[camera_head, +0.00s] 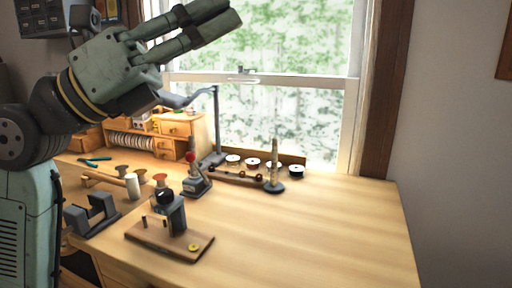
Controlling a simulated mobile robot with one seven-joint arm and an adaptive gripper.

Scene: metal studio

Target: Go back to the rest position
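My gripper (222,20) is raised at the upper left, in front of the window and well above the workbench. Its fingers stretch straight out to the upper right and look open. I see nothing held in them. The palm is grey-green, and my arm bends behind it at the left edge.
The wooden workbench (330,225) is clear on its right side. A wooden block with a dark post (150,238), a grey bracket (82,222), a red-topped tool (196,187), a ring stand (274,180) and a lamp (217,125) stand at left and middle. Small drawers (176,129) stand behind.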

